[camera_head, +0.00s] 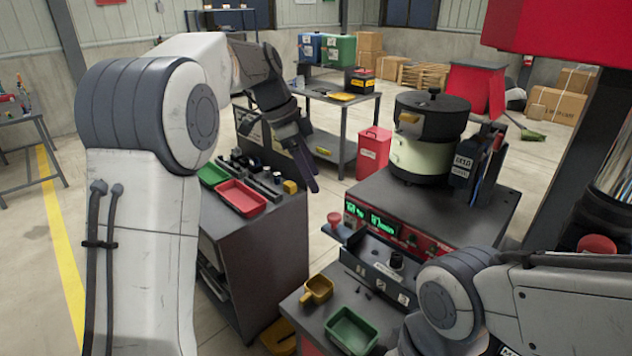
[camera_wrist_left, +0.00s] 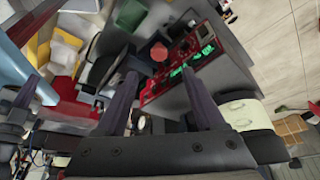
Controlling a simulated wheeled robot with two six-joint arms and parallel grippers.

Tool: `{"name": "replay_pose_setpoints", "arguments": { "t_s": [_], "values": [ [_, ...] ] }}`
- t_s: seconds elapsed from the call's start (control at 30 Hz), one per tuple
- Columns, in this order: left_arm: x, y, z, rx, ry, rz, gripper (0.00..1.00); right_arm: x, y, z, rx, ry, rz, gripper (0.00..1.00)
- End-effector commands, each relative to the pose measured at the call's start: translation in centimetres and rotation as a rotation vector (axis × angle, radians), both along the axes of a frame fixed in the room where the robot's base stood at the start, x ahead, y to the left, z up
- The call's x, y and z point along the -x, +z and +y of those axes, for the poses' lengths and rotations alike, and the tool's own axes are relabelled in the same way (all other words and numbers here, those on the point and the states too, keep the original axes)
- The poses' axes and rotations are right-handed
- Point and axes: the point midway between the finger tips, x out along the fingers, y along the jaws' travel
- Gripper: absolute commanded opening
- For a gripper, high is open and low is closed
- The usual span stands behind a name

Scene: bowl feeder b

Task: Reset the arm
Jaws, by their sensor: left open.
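My left arm comes in from the left in the head view, bent over the tool bench. Its gripper (camera_head: 305,163) hangs with the fingers pointing down, in the open space between the tool bench and the bowl feeder. In the left wrist view the two dark fingers (camera_wrist_left: 163,102) are well apart with nothing between them. My right arm shows at the lower right of the head view. Its gripper is out of view.
The tool bench (camera_head: 262,240) carries red (camera_head: 241,198) and green (camera_head: 213,174) trays. The bowl feeder (camera_head: 425,160) stands on a cabinet with a red-and-green display (camera_head: 375,220). A yellow scoop (camera_head: 317,289) and a green bin (camera_head: 351,330) lie at the front.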

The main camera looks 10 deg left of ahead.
Motion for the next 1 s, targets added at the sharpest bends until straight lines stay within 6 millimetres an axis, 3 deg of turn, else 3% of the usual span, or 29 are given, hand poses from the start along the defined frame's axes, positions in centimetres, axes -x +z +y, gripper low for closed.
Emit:
{"name": "replay_pose_setpoints", "arguments": {
  "t_s": [0.23,0.37,0.47,0.6,0.7,0.8,0.9,1.0],
  "values": [
    [0.1,0.0,-0.2,-0.001,0.001,0.002,0.71,0.0,0.0,0.0,0.000,0.000,0.000,0.00],
    [1.8,-0.4,-2.3,-0.014,0.040,0.038,0.71,0.0,0.0,0.0,0.000,0.000,0.000,0.00],
    [5.4,-1.4,-5.7,-0.044,0.119,0.100,0.71,0.0,0.0,0.0,0.000,0.000,0.000,0.00],
    [13.1,-3.8,-10.1,-0.111,0.274,0.183,0.71,0.0,0.0,0.0,0.000,0.000,0.000,0.00],
    [19.0,-6.0,-11.7,-0.160,0.389,0.222,0.71,0.0,0.0,0.0,0.000,0.000,0.000,0.00],
    [24.4,-8.2,-11.9,-0.198,0.492,0.241,0.71,0.0,0.0,0.0,0.000,0.000,0.000,0.00],
    [28.6,-10.2,-11.3,-0.223,0.574,0.248,0.71,0.0,0.0,0.0,0.000,0.000,0.000,0.00],
    [31.2,-11.7,-10.5,-0.237,0.632,0.249,0.71,0.0,0.0,0.0,0.000,0.000,0.000,0.00]
  ]
}}
